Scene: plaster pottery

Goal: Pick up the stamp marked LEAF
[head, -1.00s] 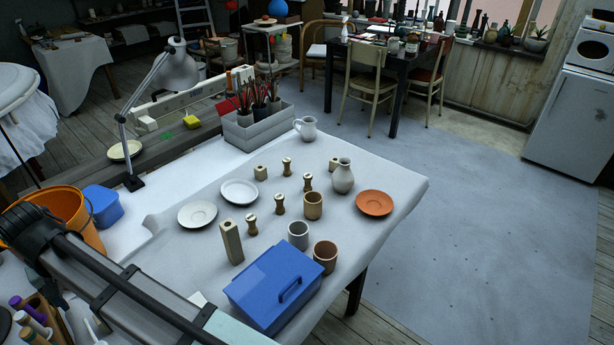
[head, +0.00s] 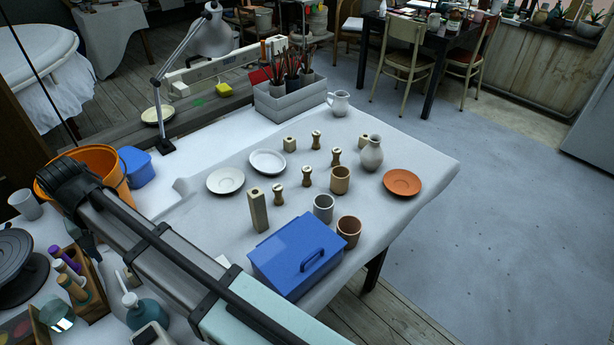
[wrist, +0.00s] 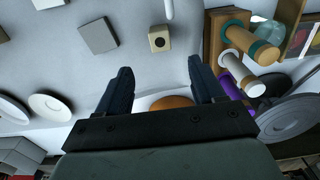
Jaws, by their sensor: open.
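Several small waisted wooden stamps stand on the white-covered table in the head view: a rear one (head: 316,140), one beside the jug (head: 336,157), a middle one (head: 307,176) and a front-left one (head: 278,194). Their markings are too small to read, so I cannot tell which is LEAF. My gripper (wrist: 160,78) is open and empty in the wrist view, its two dark fingers wide apart. It is away from the stamps; its fingers do not show in the head view.
An orange bucket (head: 95,158) and tool rack (head: 85,285) are at left.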

